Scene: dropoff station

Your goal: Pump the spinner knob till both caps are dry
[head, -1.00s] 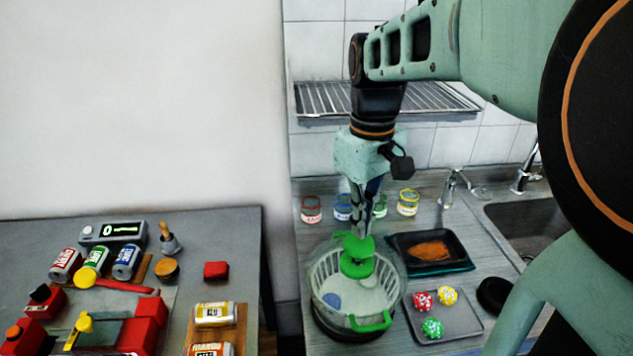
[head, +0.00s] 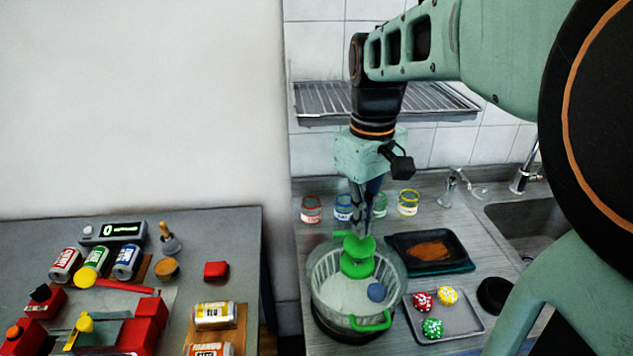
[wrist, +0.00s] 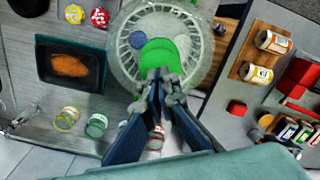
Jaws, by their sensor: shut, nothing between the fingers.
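The salad spinner (head: 322,294) is a clear bowl with a white slotted basket and a green handle at its front. Its green knob (head: 357,264) stands in the middle; it also shows in the wrist view (wrist: 160,54). A blue cap (head: 376,291) lies in the basket, right of the knob. In the wrist view a blue cap (wrist: 137,40) shows beside the knob, and a greyish round shape on the other side is unclear. I cannot tell how wet the caps are. My gripper (head: 360,232) is shut and empty, pointing down at the knob's top; contact is hard to tell.
Several small jars (head: 408,203) stand behind the spinner. A black tray with brown food (head: 431,250) and a grey tray with three dotted balls (head: 467,328) are to the right, near the sink (head: 528,222). The left table (head: 235,240) holds cans and red items.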

